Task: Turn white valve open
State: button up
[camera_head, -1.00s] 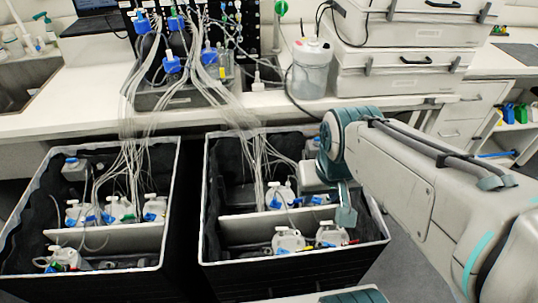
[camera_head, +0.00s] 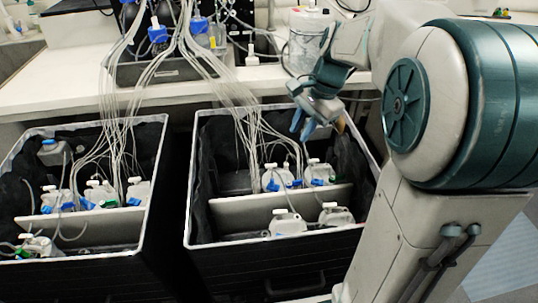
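My gripper (camera_head: 318,127) points down above the back right part of the right black bin (camera_head: 186,215), with its bluish fingertips near the rim. Its fingers are small and partly overlapped, so whether they are open or shut is unclear. Nothing can be seen held in it. White bottles with blue caps or fittings stand in this bin; one is behind the white divider (camera_head: 250,202), below my gripper (camera_head: 318,172). I cannot pick out a white valve for certain among the bottles and tubes.
A left black bin (camera_head: 160,150) holds several similar bottles. Bundles of thin clear tubes (camera_head: 240,95) run from the counter (camera_head: 60,90) into both bins. A clear container (camera_head: 305,45) stands on the counter behind my gripper. My arm fills the right side.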

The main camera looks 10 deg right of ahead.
aim_at(271, 164)
jog(key=w+f+m+y+b, duration=0.1)
jog(key=w+f+m+b, duration=0.65)
jog(key=w+f, duration=0.45)
jog(key=shift+g, duration=0.3)
jog(key=b+x, duration=0.1)
jog(key=x, duration=0.3)
jog(key=b+x, duration=0.1)
jog(key=x, duration=0.3)
jog(key=b+x, duration=0.2)
jog(key=x, duration=0.3)
jog(key=shift+w+a+r, duration=0.1)
jog(key=shift+w, duration=0.2)
grip_shut()
